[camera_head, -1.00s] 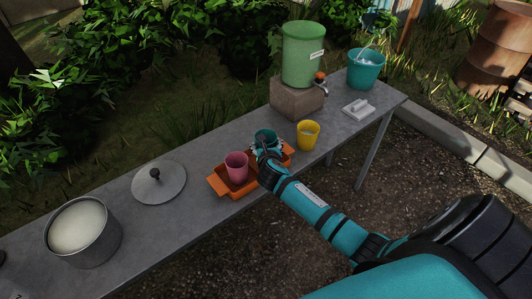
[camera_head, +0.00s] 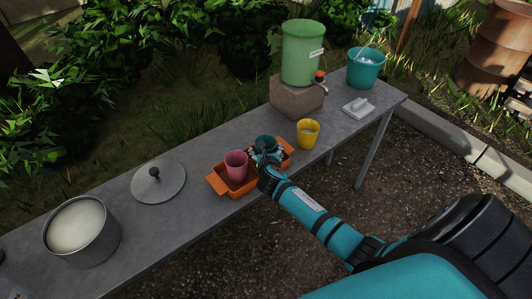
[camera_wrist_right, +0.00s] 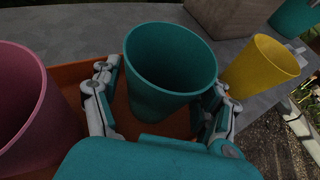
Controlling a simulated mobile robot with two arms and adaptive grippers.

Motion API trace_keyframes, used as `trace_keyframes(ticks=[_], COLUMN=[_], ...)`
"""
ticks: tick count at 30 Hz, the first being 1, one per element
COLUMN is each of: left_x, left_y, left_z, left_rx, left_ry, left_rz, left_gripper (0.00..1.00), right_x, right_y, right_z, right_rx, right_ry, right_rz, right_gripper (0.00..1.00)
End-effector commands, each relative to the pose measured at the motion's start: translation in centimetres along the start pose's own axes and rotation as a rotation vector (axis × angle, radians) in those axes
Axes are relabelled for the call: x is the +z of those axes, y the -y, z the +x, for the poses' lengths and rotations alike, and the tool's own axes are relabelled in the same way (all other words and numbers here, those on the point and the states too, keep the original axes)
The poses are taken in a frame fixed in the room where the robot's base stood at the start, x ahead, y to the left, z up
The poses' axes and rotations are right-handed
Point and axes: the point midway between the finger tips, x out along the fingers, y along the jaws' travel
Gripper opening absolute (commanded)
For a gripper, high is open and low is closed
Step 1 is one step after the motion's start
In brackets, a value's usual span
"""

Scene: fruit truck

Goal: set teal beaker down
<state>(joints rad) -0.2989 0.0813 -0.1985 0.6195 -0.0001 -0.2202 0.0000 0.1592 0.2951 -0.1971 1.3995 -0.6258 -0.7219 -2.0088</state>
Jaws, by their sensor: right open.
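The teal beaker (camera_head: 265,142) stands upright in the orange tray (camera_head: 217,184), beside the pink beaker (camera_head: 237,166). In the right wrist view the teal beaker (camera_wrist_right: 168,72) is between the two fingers of my right gripper (camera_wrist_right: 165,112), which are open around it. The pink beaker (camera_wrist_right: 30,110) is at the left of that view. In the head view my right gripper (camera_head: 264,156) is at the tray's near side and hides part of the teal beaker. My left gripper is in neither view.
A yellow beaker (camera_head: 308,134) stands on the table just right of the tray. A green dispenser (camera_head: 303,55) on a block (camera_head: 297,97), a teal bucket (camera_head: 366,70) and a white object (camera_head: 358,107) are farther back. A lid (camera_head: 158,182) and a pot (camera_head: 84,235) are at left.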

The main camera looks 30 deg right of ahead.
Motion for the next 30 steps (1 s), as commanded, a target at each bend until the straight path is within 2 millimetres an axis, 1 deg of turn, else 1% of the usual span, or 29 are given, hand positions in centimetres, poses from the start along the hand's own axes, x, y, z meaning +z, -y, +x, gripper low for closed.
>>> trace_keyframes(ticks=[2, 5, 8, 12, 15, 18, 21, 24, 30], left_x=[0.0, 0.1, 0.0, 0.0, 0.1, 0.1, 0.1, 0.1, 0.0], left_y=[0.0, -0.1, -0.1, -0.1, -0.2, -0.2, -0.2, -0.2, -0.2], left_z=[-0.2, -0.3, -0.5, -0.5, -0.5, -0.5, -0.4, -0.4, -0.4], left_rx=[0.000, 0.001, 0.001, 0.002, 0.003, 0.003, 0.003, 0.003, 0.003], left_ry=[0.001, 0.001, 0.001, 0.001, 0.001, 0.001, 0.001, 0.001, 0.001], left_rz=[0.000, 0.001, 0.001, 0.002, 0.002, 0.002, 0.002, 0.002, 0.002], left_gripper=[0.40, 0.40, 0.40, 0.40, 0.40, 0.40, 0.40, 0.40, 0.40], right_x=[0.3, 0.2, 0.2, 0.2, 0.2, 0.2, 0.2, 0.2, 0.2], right_y=[0.0, 0.0, 0.0, 0.0, 0.0, 0.0, 0.0, 0.0, 0.0], right_z=[-0.3, -1.5, -3.5, -6.7, -8.7, -10.3, -11.4, -12.0, -12.1], right_rx=[0.000, 0.001, 0.002, 0.003, 0.002, 0.000, 0.000, 0.000, -0.001], right_ry=[0.000, 0.000, 0.000, 0.000, 0.000, 0.001, 0.001, 0.001, 0.000], right_rz=[0.000, -0.001, -0.001, 0.000, -0.001, -0.001, -0.001, 0.000, 0.000], right_gripper=[0.77, 0.77, 0.77, 0.77, 0.77, 0.77, 0.77, 0.77, 0.77])
